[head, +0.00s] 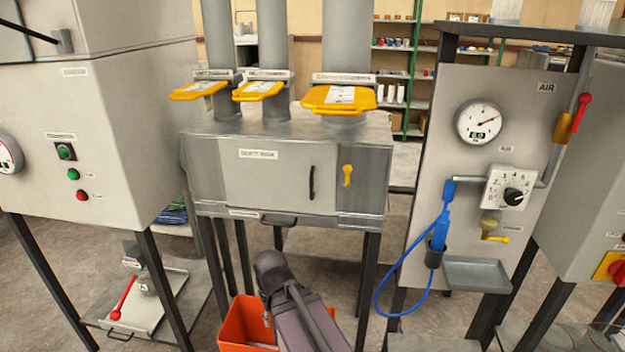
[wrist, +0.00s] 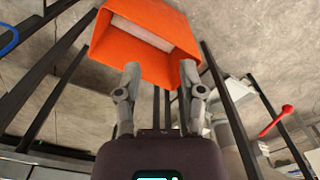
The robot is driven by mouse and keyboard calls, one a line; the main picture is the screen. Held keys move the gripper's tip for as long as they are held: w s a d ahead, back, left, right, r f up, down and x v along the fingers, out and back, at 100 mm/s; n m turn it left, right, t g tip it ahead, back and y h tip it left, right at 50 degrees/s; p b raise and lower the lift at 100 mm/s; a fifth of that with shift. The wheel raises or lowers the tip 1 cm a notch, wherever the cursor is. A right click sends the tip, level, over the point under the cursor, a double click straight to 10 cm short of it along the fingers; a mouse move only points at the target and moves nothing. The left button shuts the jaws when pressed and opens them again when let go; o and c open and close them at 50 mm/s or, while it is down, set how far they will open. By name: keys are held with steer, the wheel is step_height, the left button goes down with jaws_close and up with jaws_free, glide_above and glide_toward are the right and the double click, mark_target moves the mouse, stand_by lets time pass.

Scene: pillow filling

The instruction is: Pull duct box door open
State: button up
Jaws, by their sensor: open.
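The grey duct box (head: 210,160) stands on dark legs in the middle of the head view. Its front door (head: 270,178) looks closed, with a black vertical handle (head: 311,183) near its right side. A yellow latch (head: 347,175) sits right of the door, roughly upright. My arm is in front of and below the box, apart from the handle. My gripper is mostly hidden behind my arm in the head view. In the wrist view my gripper (wrist: 161,68) is open, its fingers spread, with the orange bin (wrist: 122,45) beyond them and nothing visibly gripped.
The orange bin (head: 238,325) is low beneath the duct box, beside my arm. A lower drawer handle (head: 279,219) protrudes under the door. Yellow slide gates (head: 338,98) top the box. A panel with a gauge (head: 479,122) and blue hose (head: 400,270) stands right.

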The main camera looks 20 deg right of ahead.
steer(key=n+t+h+p, duration=0.4)
steer(key=n+t+h, duration=0.9)
steer(key=n, duration=1.4)
glide_toward(311, 180)
steer(key=v, duration=0.3)
steer(key=shift+s+a+r, duration=0.1)
steer(key=shift+a+r, duration=0.05)
steer(key=shift+r, duration=0.05)
steer(key=shift+f+x, duration=0.1)
steer(key=shift+x, duration=3.35)
steer(key=shift+f+x, duration=0.15)
steer(key=shift+x, duration=3.3)
